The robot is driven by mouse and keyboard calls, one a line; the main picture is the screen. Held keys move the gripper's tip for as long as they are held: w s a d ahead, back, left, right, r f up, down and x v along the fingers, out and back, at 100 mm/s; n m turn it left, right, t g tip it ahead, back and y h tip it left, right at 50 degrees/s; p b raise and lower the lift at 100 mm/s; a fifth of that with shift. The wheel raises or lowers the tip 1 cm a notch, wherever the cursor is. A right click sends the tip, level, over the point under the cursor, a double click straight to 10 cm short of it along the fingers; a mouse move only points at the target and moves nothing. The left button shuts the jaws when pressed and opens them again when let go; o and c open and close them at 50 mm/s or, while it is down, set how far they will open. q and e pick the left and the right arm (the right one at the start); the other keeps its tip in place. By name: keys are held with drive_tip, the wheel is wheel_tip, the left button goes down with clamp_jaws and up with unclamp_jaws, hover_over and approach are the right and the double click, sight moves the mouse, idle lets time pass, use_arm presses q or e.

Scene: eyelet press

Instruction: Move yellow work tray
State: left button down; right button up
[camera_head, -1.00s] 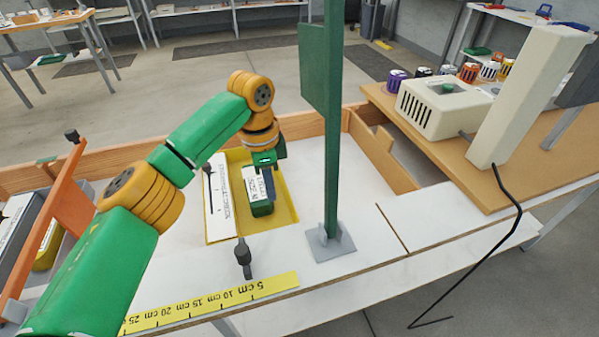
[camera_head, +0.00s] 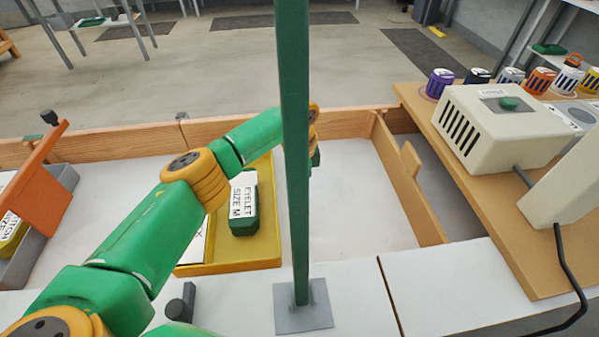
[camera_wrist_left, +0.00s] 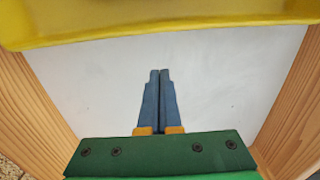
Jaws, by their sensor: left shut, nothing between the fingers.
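The yellow work tray (camera_head: 235,266) lies on the white worktop, partly covered by my left arm. It holds a green block labelled "EYELET SIZE M" (camera_head: 244,203) and a white card mostly hidden by the arm. In the left wrist view the tray's edge (camera_wrist_left: 160,37) crosses the top. My left gripper (camera_wrist_left: 159,72) is shut and empty, its blue fingers pointing toward the tray over bare white surface, apart from it. In the head view the green post hides most of this gripper, to the right of the tray. My right gripper is not in view.
A green post (camera_head: 294,150) on a grey foot stands in front of the tray. Wooden rails (camera_head: 405,175) border the worktop. A cream press (camera_head: 495,125) and several coloured cups stand at the right. An orange lever (camera_head: 38,190) is at the left. White surface right of the tray is clear.

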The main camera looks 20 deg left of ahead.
sight(283, 203)
use_arm(q)
wheel_tip(283, 203, down, 2)
drive_tip(key=shift+f, duration=0.2)
drive_tip(key=a, duration=0.1)
drive_tip(key=s+a+p, duration=0.1)
drive_tip(key=a, duration=0.1)
drive_tip(key=shift+s+a+r+p, duration=0.15)
drive_tip(key=shift+s+r+p, duration=0.05)
drive_tip(key=shift+r+p, duration=0.1)
drive_tip(key=shift+s+a+f, duration=0.1)
drive_tip(key=shift+s+a, duration=0.05)
drive_tip(key=shift+f, duration=0.1)
